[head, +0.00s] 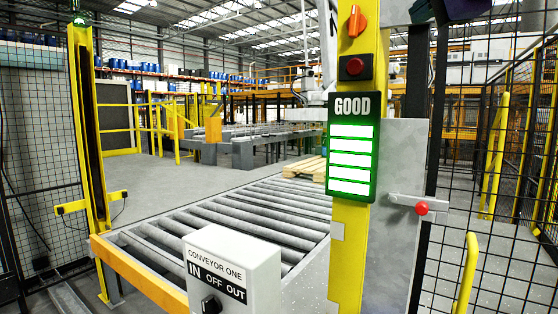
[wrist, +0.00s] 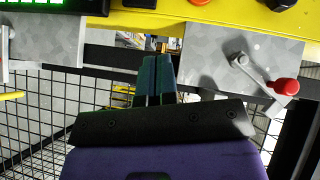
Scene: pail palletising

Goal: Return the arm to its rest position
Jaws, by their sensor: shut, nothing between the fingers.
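My gripper (wrist: 156,66) shows in the wrist view, with two dark teal fingers side by side and closed, nothing between them. Its black plate and purple body fill the bottom of that view. The fingers point toward the gap under the yellow post, beside a grey metal plate. In the head view only a dark purple part and a green part of my arm's end show at the top right edge, next to the yellow post; the rest of the arm is out of view.
A yellow post (head: 350,250) with a green GOOD panel (head: 350,150) stands close. A red-knobbed lever (wrist: 283,87) juts from the grey plate (wrist: 215,50). The roller conveyor (head: 230,220) and control box (head: 235,270) are left; black mesh fencing (head: 500,240) is right.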

